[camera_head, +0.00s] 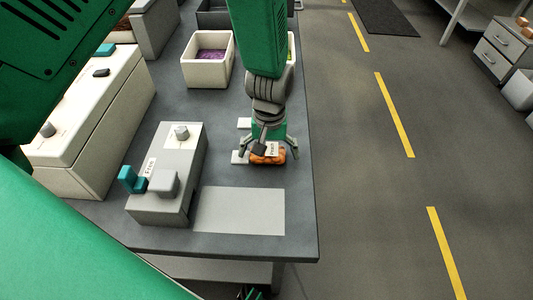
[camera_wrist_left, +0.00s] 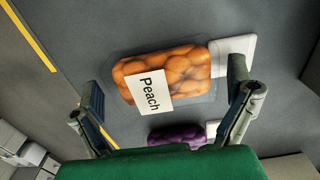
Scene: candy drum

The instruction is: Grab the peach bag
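The peach bag (camera_head: 268,155) is a clear bag of orange contents with a white "Peach" label, lying on the grey table near its right edge. It fills the middle of the left wrist view (camera_wrist_left: 180,72). My left gripper (camera_head: 268,150) points down over it, fingers spread. In the wrist view the fingers (camera_wrist_left: 166,102) stand to either side of the bag, with gaps, so the grip is not closed on it. A white tab (camera_wrist_left: 234,55) shows at the bag's end.
A purple bag (camera_wrist_left: 178,134) lies near the peach bag. A grey box with a teal part (camera_head: 170,170) and a flat pale plate (camera_head: 240,210) are to the left and front. A white bin (camera_head: 208,60) with purple contents stands behind. Floor lies beyond the table's right edge.

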